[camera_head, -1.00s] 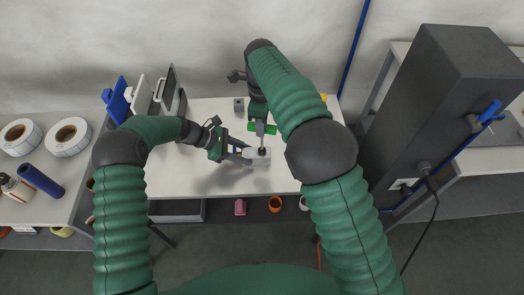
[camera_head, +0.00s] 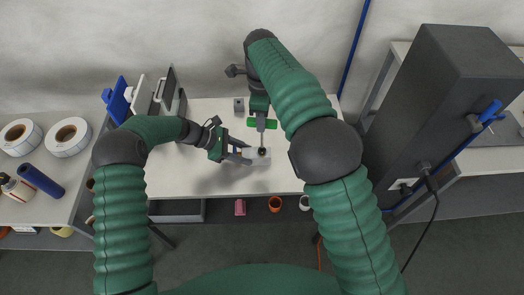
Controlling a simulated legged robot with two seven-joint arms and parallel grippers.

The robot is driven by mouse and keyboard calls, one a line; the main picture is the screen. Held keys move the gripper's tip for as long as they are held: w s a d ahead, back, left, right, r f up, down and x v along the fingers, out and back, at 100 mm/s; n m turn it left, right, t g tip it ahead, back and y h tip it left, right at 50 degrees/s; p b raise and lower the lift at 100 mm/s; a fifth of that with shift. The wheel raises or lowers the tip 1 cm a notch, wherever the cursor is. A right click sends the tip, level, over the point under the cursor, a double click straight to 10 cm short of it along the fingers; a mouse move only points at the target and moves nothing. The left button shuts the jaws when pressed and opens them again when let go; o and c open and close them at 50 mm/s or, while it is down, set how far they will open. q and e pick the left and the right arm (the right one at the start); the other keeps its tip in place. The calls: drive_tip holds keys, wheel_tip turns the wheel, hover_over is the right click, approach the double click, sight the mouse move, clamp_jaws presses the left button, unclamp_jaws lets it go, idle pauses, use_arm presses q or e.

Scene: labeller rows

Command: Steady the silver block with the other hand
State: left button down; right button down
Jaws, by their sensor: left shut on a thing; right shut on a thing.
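The silver block (camera_head: 258,161) sits on the white table (camera_head: 205,179) near its front edge. My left gripper (camera_head: 245,157) comes in from the left and is shut on the block's left end. My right gripper (camera_head: 262,133) points down from above and behind the block. It is shut on a slim tool with a green crossbar (camera_head: 264,123). The tool's lower end meets a dark round spot on top of the block; the exact contact is too small to tell.
A small grey block (camera_head: 239,105) stands at the back of the table. Blue, white and dark panels (camera_head: 118,98) stand at the back left. A tall dark cabinet (camera_head: 440,110) rises to the right. A pink item (camera_head: 240,207) and an orange cup (camera_head: 275,204) sit below the table's front edge.

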use_arm(q)
drive_tip(key=shift+s+a+f, duration=0.1)
drive_tip(key=shift+f, duration=0.15)
use_arm(e)
drive_tip(key=shift+r, duration=0.1)
drive_tip(key=shift+r, duration=2.4)
use_arm(q)
drive_tip(key=c, duration=1.1)
unclamp_jaws()
drive_tip(key=o, duration=0.4)
use_arm(e)
drive_tip(key=shift+w+f, duration=0.15)
drive_tip(key=shift+w, duration=0.05)
use_arm(q)
drive_tip(key=shift+r, duration=0.1)
drive_tip(key=shift+r, duration=0.1)
use_arm(e)
drive_tip(key=shift+s, duration=0.1)
